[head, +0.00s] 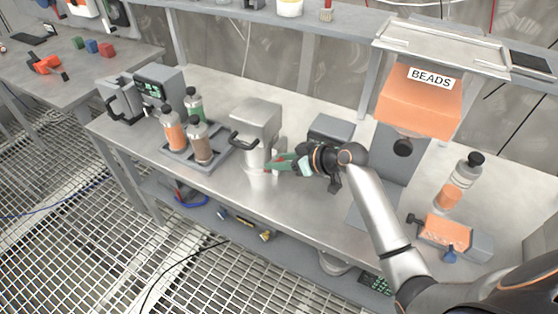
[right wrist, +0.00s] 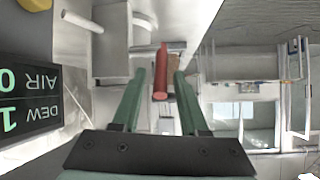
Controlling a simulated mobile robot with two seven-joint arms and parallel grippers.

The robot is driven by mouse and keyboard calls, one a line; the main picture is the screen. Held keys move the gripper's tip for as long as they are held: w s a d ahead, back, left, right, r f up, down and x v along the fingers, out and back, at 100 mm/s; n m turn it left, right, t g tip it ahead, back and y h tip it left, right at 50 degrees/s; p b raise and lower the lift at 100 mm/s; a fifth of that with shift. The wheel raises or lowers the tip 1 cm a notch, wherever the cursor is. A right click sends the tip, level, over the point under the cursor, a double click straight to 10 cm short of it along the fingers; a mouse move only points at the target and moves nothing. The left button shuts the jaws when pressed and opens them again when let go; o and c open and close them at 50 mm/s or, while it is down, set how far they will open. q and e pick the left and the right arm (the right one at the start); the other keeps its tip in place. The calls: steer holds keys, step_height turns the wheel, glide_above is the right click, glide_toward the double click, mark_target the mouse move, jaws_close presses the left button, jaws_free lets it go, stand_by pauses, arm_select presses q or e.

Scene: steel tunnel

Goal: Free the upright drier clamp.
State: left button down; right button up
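My right gripper (head: 282,163) reaches in from the right to the right side of a grey upright unit (head: 256,122) with a black handle and a pale cylinder (head: 262,165) below it. In the right wrist view, my right gripper (right wrist: 162,76) has green fingers standing apart. A red lever (right wrist: 161,72) shows between them, with gaps on both sides, so it does not look gripped. It appears to be a clamp handle; its mount is partly hidden. A dark display reading DEW AIR (right wrist: 28,100) is at the left of that view. My left gripper is not in view.
An orange BEADS hopper (head: 420,105) hangs at the right above the bench (head: 230,195). A tray (head: 225,152) with bottles stands left of the grey unit. A bottle with orange contents (head: 460,183) and an orange cartridge (head: 446,233) are at the right.

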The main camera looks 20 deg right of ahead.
steer(key=shift+o, duration=0.2)
steer(key=shift+s+d+r, duration=0.1)
steer(key=shift+s+d, duration=0.1)
steer(key=s+d+b, duration=0.2)
steer(key=s+d, duration=0.4)
steer(key=s, duration=0.4)
steer(key=shift+s+d+r, duration=0.2)
steer(key=shift+s+d, duration=0.05)
steer(key=shift+d, duration=0.1)
